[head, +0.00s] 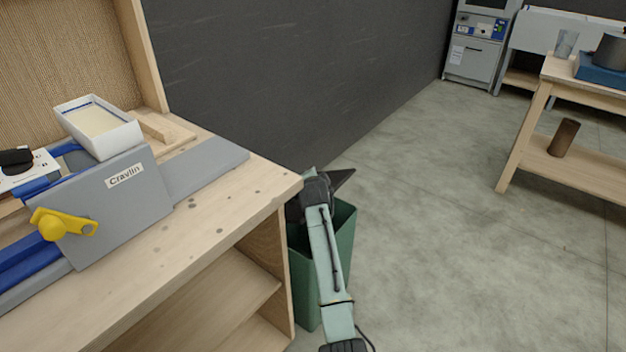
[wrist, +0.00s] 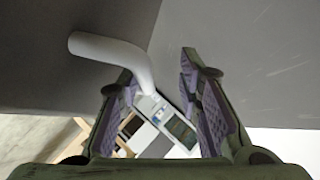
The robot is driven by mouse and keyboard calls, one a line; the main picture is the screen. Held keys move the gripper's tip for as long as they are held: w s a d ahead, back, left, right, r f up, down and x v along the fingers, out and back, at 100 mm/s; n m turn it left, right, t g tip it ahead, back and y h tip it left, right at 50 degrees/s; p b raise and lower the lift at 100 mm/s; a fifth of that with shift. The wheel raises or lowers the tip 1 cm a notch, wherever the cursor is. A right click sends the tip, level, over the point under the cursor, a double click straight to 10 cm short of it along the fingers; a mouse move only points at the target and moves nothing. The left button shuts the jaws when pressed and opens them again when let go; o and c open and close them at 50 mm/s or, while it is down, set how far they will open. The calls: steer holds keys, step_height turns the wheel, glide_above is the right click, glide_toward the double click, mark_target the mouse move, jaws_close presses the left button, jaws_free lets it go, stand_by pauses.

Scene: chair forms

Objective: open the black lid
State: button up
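A dark, thin triangular piece (head: 342,179), which may be part of the black lid, shows just right of my gripper in the head view. It is above a green bin (head: 304,265); my arm hides much of the bin. My gripper (head: 317,184) is over the bin beside the bench corner, its fingers not clear there. In the wrist view my gripper (wrist: 160,90) is open, with purple pads apart. A white curved bar (wrist: 105,50) juts from a flat dark grey surface (wrist: 45,25), possibly the lid, and its end lies between the fingers. I cannot tell whether they touch.
A wooden bench (head: 225,205) on the left carries a grey and blue vise-like tool (head: 115,205) with a yellow knob and a white tray (head: 98,122). A dark wall (head: 290,75) stands behind. The concrete floor (head: 430,240) is clear to the right, before another table (head: 585,170).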

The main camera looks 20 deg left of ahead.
steer(key=v, duration=0.7)
steer(key=shift+d, duration=0.1)
